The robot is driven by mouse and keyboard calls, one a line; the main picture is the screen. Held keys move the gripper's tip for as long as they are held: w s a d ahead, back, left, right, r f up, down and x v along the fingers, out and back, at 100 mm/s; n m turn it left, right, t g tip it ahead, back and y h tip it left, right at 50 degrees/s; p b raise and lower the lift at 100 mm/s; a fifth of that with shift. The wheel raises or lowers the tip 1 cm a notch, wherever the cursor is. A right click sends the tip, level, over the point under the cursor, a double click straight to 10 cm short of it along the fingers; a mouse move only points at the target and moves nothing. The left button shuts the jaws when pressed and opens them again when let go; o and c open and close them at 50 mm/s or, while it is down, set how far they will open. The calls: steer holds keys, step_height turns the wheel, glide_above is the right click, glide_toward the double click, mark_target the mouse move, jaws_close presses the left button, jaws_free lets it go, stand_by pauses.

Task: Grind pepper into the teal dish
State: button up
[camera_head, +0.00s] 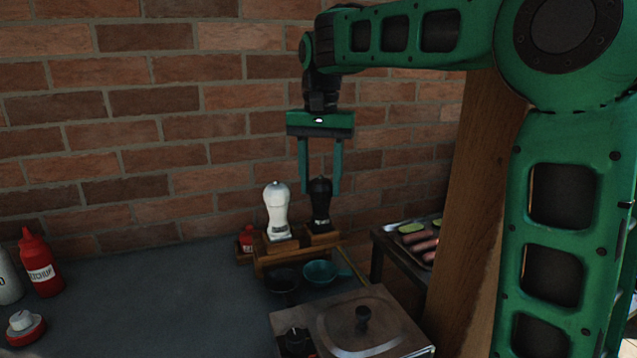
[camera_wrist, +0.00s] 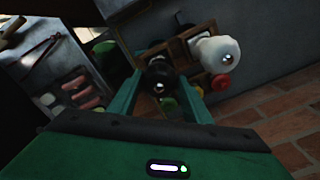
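A black pepper mill (camera_head: 320,206) stands upright in a wooden rack beside a white mill (camera_head: 278,208). My gripper (camera_head: 321,188) points down above the rack, its two teal fingers apart on either side of the black mill's upper part. In the wrist view, the black mill (camera_wrist: 158,76) shows between the open fingers (camera_wrist: 163,82), with visible gaps. The white mill also shows in the wrist view (camera_wrist: 216,54), outside the fingers. The teal dish (camera_head: 320,273) sits in front of the rack, with a handle to its right. Its inside looks empty, though dim.
A dark dish (camera_head: 283,280) sits left of the teal dish. A lidded metal box (camera_head: 350,322) is in front. Ketchup (camera_head: 40,262) stands far left. A tray with sausages (camera_head: 425,243) is at right, near a wooden post (camera_head: 478,190). The counter's middle is clear.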

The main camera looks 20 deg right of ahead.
steer(key=c, duration=0.5)
steer(key=shift+n, duration=0.3)
steer(key=n, duration=0.5)
steer(key=shift+n, duration=0.3)
steer(key=n, duration=0.4)
steer(key=shift+n, duration=2.3)
